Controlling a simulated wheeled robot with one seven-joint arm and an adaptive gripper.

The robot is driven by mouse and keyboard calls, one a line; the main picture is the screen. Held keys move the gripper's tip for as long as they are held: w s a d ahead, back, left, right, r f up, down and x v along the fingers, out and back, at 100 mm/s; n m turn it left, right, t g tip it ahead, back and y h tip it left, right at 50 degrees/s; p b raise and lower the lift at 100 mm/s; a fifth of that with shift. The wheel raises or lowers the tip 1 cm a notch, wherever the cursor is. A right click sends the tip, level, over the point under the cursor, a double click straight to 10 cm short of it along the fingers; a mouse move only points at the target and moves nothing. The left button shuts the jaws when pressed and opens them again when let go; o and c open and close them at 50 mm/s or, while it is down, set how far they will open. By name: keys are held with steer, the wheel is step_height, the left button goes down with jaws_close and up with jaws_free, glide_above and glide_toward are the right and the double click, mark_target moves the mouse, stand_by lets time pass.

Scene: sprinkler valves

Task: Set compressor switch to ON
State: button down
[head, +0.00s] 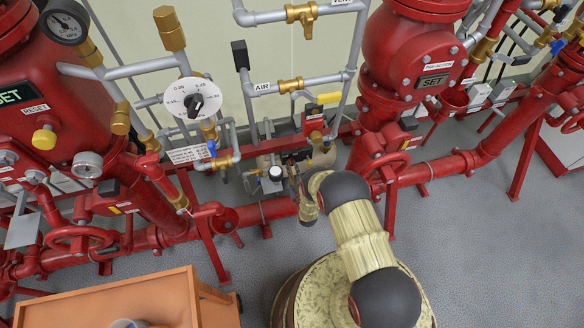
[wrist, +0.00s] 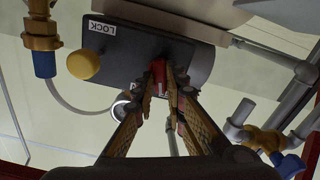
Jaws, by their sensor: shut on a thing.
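In the wrist view, a small red switch (wrist: 158,69) sits on a dark grey box. My gripper (wrist: 161,86) has both fingertips closed in on the switch, one on each side, and they hide part of it. The switch's ON and OFF marks cannot be read. In the head view, the compressor (head: 268,161) is a small beige unit low between the red pipes. My arm reaches down to it, and my fingers are too small and covered there to make out.
The dark box (wrist: 120,50) carries a yellow knob (wrist: 83,65) and a LOCK label. Brass and blue fittings (wrist: 262,138) are close by. Red pipes (head: 270,212) run beside my arm. An orange cabinet (head: 130,295) stands front left. Grey floor is open at right.

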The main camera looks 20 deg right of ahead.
steer(key=m, duration=0.6)
steer(key=shift+d, duration=0.15)
steer(key=m, duration=0.6)
steer(key=shift+d+f, duration=0.1)
steer(key=shift+d, duration=0.05)
steer(key=shift+m, duration=0.3)
steer(key=c, duration=1.8)
jaws_free()
steer(key=shift+s, duration=0.1)
steer(key=s, duration=1.2)
